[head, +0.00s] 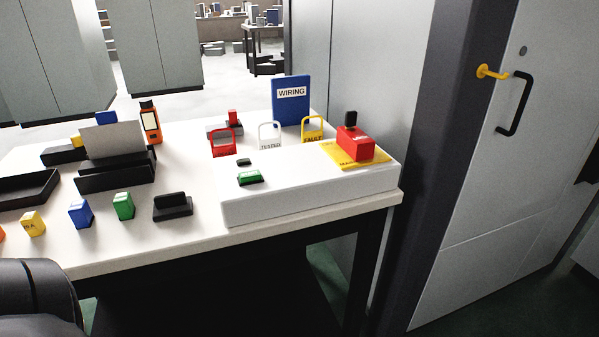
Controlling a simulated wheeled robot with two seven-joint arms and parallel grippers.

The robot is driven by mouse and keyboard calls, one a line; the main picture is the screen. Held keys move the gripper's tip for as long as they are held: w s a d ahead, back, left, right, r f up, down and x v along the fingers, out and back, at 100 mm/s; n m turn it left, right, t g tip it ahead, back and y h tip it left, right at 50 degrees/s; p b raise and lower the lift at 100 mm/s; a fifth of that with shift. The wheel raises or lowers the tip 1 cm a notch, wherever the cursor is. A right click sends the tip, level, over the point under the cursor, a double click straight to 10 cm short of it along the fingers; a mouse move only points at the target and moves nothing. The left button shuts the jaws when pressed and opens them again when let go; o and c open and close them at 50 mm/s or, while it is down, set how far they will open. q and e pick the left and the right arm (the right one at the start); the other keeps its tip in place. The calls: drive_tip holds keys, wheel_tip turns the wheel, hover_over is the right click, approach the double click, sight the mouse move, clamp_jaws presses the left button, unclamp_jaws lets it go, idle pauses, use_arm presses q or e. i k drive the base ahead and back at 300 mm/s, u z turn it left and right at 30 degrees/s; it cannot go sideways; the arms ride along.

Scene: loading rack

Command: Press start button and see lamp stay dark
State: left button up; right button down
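A white control box (310,203) stands at the right end of the table. On its top, near the left, is a green button (250,178), which looks like the start button. Just behind it is a small dark piece (244,161); it may be the lamp, and it shows no light. I cannot tell whether the button is pressed. A red block with a black knob (354,143) sits on a yellow plate (347,159) at the box's right. Neither of my grippers is in view; only a dark part of my arm shows at the lower left.
Red (223,142), white (270,134) and yellow (313,127) tags stand behind the button, before a blue WIRING binder (291,101). Black trays (115,180), an orange meter (150,122) and small coloured blocks (123,206) fill the table's left. A door with a black handle (517,104) is at right.

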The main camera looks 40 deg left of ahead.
sight(253, 175)
drive_tip(key=k, duration=0.85)
drive_tip(key=u, duration=1.8)
drive_tip(key=i, duration=0.5)
drive_tip(key=z, duration=0.05)
